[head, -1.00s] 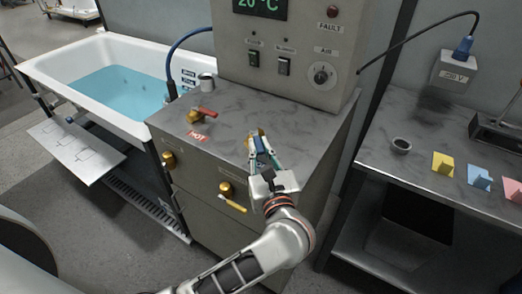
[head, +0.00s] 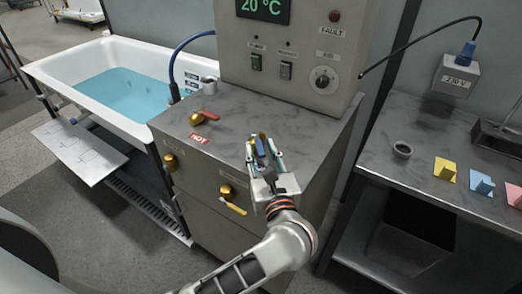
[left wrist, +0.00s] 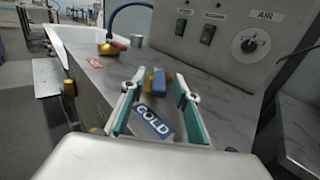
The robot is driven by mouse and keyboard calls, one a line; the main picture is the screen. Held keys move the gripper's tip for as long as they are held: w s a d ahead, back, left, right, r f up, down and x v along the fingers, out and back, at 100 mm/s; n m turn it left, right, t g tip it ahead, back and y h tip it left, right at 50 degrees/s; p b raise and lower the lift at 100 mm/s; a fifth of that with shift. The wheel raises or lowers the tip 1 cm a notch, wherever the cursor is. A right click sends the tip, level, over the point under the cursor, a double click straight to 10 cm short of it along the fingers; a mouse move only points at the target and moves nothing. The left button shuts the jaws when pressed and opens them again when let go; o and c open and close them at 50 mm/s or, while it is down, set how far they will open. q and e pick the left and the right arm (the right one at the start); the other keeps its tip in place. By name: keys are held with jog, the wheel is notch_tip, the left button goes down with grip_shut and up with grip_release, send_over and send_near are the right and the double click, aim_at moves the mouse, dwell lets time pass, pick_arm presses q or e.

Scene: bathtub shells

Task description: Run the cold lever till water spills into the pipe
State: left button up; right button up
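The cold lever (left wrist: 158,84) is a small blue handle on a brass valve body, on the steel cabinet top (head: 235,105). A blue COLD label (left wrist: 154,122) lies on the near side of it. My left gripper (head: 263,142) is over the lever. In the left wrist view its two teal-padded fingers (left wrist: 156,88) stand apart, one on each side of the lever, with gaps visible. In the head view the fingers partly hide the lever. A blue pipe (head: 178,58) arches from behind the cabinet beside the tub. I see no running water. My right gripper is not in view.
The red hot lever (head: 208,115) sits left on the cabinet, near a grey cup (head: 208,82). A yellow-handled valve (head: 232,207) is on the cabinet front. The white bathtub (head: 52,72) holds blue water. The control box (head: 300,50) rises behind. A side bench (head: 415,165) stands right.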

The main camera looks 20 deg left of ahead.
aim_at(261, 149)
pick_arm(q)
notch_tip(261, 149, up, 10)
dwell(0.6)
